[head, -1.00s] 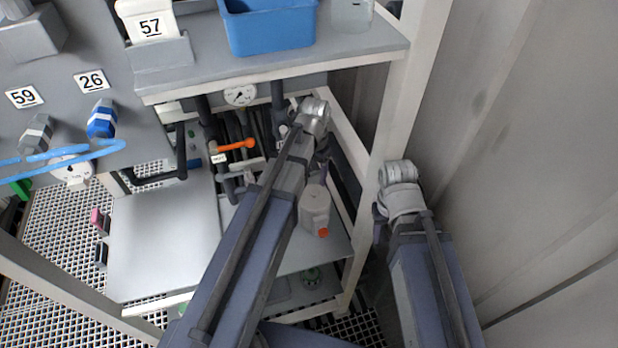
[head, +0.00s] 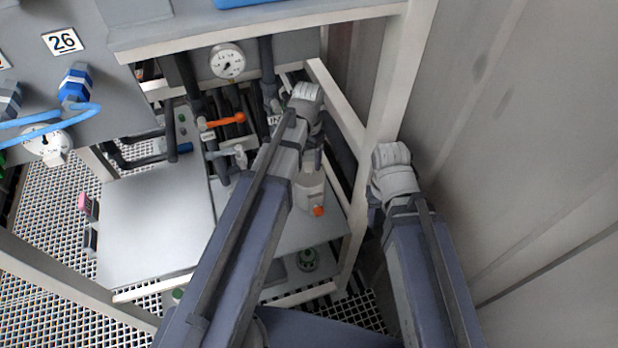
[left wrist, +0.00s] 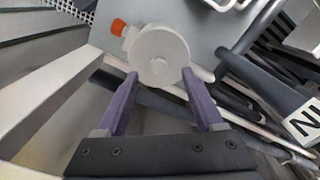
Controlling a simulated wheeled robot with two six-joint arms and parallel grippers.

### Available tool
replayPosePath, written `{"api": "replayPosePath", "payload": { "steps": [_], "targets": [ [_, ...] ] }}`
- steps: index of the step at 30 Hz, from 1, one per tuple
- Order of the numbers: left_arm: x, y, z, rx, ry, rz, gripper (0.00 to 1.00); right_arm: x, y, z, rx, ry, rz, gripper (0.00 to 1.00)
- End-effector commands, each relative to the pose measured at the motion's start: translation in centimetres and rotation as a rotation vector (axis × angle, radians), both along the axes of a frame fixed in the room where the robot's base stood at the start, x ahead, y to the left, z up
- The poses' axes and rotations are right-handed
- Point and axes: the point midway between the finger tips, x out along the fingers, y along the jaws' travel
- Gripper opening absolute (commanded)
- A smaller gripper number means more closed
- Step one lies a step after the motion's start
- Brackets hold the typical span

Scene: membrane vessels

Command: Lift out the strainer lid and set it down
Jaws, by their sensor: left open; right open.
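The strainer is a pale grey vessel (head: 310,192) with an orange plug (head: 318,211) low on its side, standing on the lower shelf behind my left forearm. In the left wrist view its round pale lid (left wrist: 160,55) faces the camera, with the orange plug (left wrist: 118,27) to its upper left. My left gripper (left wrist: 159,75) is open, its two purple fingers reaching toward the lid, one on each side of its near edge. I cannot tell whether they touch it. In the head view that gripper is mostly hidden by my arm. My right gripper is not visible; only its arm shows.
A white frame post (head: 385,90) stands between my two arms. Pipes with an orange-handled valve (head: 225,121) and a gauge (head: 227,62) are behind. A bare grey panel (head: 155,225) lies left of my left arm. A plain wall (head: 530,150) fills the right.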

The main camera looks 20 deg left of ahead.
Motion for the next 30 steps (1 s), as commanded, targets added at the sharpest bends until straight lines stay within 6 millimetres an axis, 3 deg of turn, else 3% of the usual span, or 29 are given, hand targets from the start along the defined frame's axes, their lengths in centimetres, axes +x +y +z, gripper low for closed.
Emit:
{"api": "replayPosePath", "payload": {
  "steps": [1, 6, 16, 30],
  "targets": [
    [0.0, -0.1, -1.3, 0.0, 0.0, 0.0, 0.69, 0.0, 0.0, -1.3, 0.0, 0.0, 0.0, 0.5],
    [0.0, -0.2, -3.3, 0.0, 0.0, 0.0, 0.69, 0.0, 0.0, -3.3, 0.0, 0.0, -0.001, 0.5],
    [0.0, -0.2, -3.4, 0.0, 0.0, 0.0, 0.69, 0.0, 0.0, -3.4, 0.0, 0.0, -0.002, 0.5],
    [0.0, -0.2, -3.4, 0.0, 0.0, 0.001, 0.16, 0.0, 0.0, -3.4, 0.0, 0.0, -0.001, 0.5]
  ]
}}
